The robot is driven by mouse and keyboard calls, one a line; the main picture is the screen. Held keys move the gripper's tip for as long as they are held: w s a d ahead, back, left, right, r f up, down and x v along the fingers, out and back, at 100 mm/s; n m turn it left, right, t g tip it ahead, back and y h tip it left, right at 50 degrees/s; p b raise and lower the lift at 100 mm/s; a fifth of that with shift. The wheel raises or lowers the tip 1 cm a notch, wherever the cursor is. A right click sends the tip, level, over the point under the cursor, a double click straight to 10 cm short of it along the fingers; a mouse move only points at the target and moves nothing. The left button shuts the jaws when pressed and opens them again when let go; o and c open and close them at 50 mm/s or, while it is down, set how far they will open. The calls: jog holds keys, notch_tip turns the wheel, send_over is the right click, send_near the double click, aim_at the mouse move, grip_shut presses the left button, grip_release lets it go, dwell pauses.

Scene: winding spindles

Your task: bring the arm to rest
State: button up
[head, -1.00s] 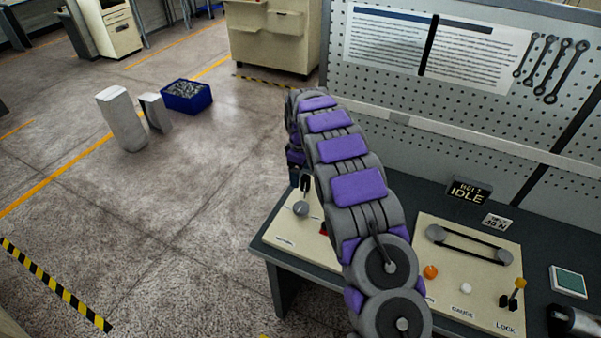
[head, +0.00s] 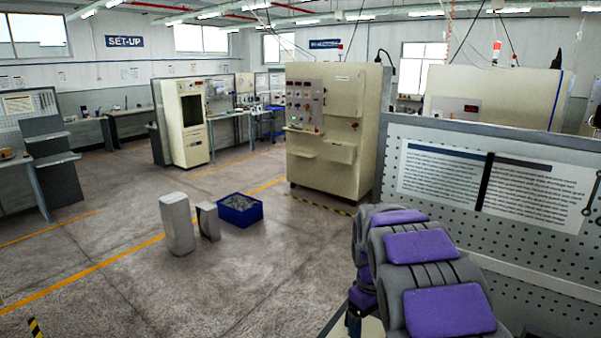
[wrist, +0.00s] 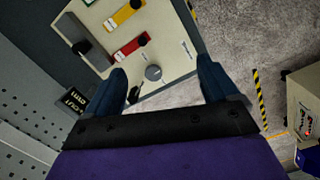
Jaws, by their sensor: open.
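My arm (head: 440,285), grey with purple pads, stands at the lower right of the head view. My gripper (wrist: 160,66) shows in the wrist view with two dark blue fingers wide apart and nothing between them. Beyond the fingers is a cream panel (wrist: 178,62) on the dark bench, with a grey round knob (wrist: 153,73), a red piece (wrist: 130,47) and a yellow piece (wrist: 124,15). The fingers appear apart from the panel. In the head view the arm hides most of the bench.
A grey pegboard (head: 530,225) with notices stands right of my arm. A cream cabinet (head: 335,125) stands behind. A blue bin (head: 240,211) and two pale blocks, one taller (head: 178,224), stand on the floor. Open floor lies to the left. A small dark display (wrist: 75,100) is near the left finger.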

jog(key=s+a+f+m+g+b, duration=0.1)
jog(key=s+m+b, duration=0.4)
jog(key=s, duration=3.2)
jog(key=shift+s+a+f+m+y, duration=0.4)
jog(key=shift+a+f+m, duration=0.15)
jog(key=shift+a+m, duration=0.15)
jog(key=shift+w, duration=0.1)
